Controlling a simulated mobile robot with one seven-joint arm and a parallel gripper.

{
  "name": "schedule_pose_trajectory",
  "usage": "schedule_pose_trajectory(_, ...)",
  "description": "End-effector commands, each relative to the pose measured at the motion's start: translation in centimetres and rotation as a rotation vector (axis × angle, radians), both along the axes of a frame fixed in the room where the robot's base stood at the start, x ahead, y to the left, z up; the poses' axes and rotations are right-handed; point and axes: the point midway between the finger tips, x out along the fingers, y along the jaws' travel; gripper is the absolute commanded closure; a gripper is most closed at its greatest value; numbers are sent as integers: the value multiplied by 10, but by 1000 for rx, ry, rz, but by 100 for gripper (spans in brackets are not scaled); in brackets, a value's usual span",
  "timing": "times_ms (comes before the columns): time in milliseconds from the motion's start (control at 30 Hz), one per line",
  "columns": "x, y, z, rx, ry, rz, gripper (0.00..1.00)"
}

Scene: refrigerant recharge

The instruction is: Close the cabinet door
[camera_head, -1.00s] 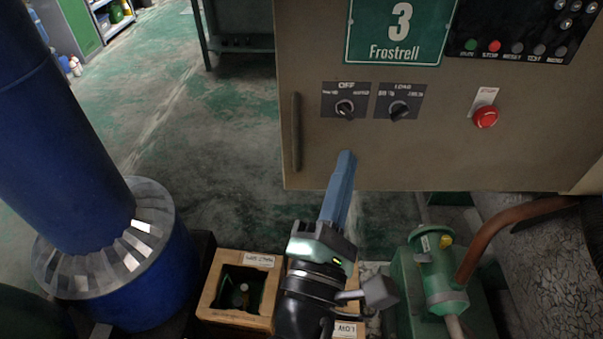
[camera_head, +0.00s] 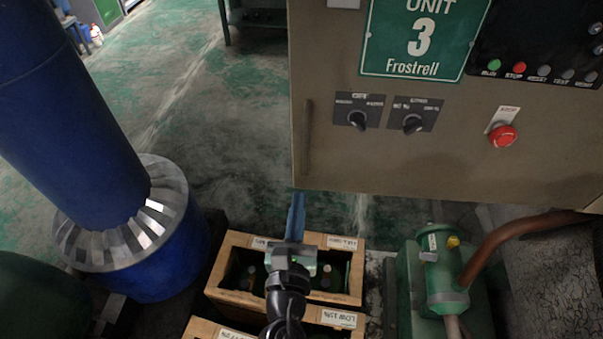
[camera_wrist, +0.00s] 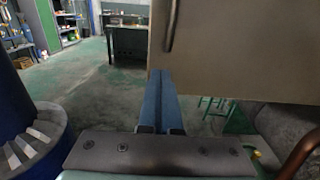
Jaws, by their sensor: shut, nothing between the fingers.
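The cabinet door (camera_head: 400,165) is a beige panel with a green "Unit 3 Frostrell" sign, two rotary switches and a red stop button. Its vertical handle (camera_head: 307,138) runs along the left edge, and it also shows at the top of the wrist view (camera_wrist: 171,25). The panel fills the upper right in both views. Whether it stands ajar I cannot tell. My gripper (camera_head: 296,200) is shut and empty, its blue fingers together. In the head view its tips are near the door's lower left corner; in the wrist view the fingers (camera_wrist: 160,100) point forward beside that corner. Contact is not clear.
A wooden crate (camera_head: 233,238) with bottles stands below my gripper, another in front. A large blue pipe (camera_head: 80,130) on a silver-collared base (camera_head: 165,190) stands left. A green pump (camera_head: 440,275) with a copper pipe (camera_head: 520,230) is at right. Green floor behind is open.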

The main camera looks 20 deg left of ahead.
Motion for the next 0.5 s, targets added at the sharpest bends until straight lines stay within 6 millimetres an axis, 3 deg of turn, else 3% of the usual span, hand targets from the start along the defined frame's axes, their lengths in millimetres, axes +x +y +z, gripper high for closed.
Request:
schedule_pose_trajectory(200, 35, 11, 1, 3, -1, -1, 100)
schedule_pose_trajectory(500, 57, 18, 0, 2, 0, -1, 100)
